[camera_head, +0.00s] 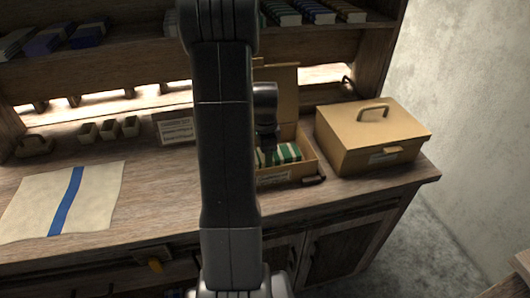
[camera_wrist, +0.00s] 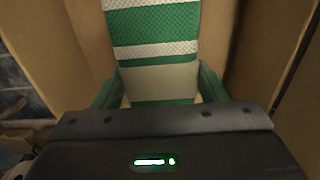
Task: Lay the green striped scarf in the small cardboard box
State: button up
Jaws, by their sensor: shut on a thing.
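The green and white striped scarf (camera_head: 285,154) is inside the small open cardboard box (camera_head: 308,166) on the wooden bench. My gripper (camera_head: 267,156) is down in the box at the scarf, partly hidden behind my arm. In the wrist view my gripper (camera_wrist: 160,92) is shut on the scarf (camera_wrist: 152,35), which stretches away between the brown box walls (camera_wrist: 230,45). The box lid stands raised at the back. My arm hides the left part of the box, and whether the scarf touches the bottom cannot be told.
A larger closed tan box (camera_head: 370,140) with a handle stands right of the small box. A cream cloth with a blue stripe (camera_head: 65,200) lies at left. Small holders (camera_head: 110,129) and a label card (camera_head: 176,129) stand behind. A shelf (camera_head: 110,58) runs above.

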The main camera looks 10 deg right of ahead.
jog(key=shift+f, duration=0.15)
jog(key=o, duration=1.1)
notch_tip(320, 180, up, 14)
jog(key=shift+f, duration=0.2)
notch_tip(320, 180, down, 13)
jog(key=shift+s+f, duration=0.1)
jog(key=shift+r+p, duration=0.35)
jog(key=shift+p, duration=0.1)
jog(key=shift+r+p, duration=0.85)
jog(key=shift+r, duration=0.45)
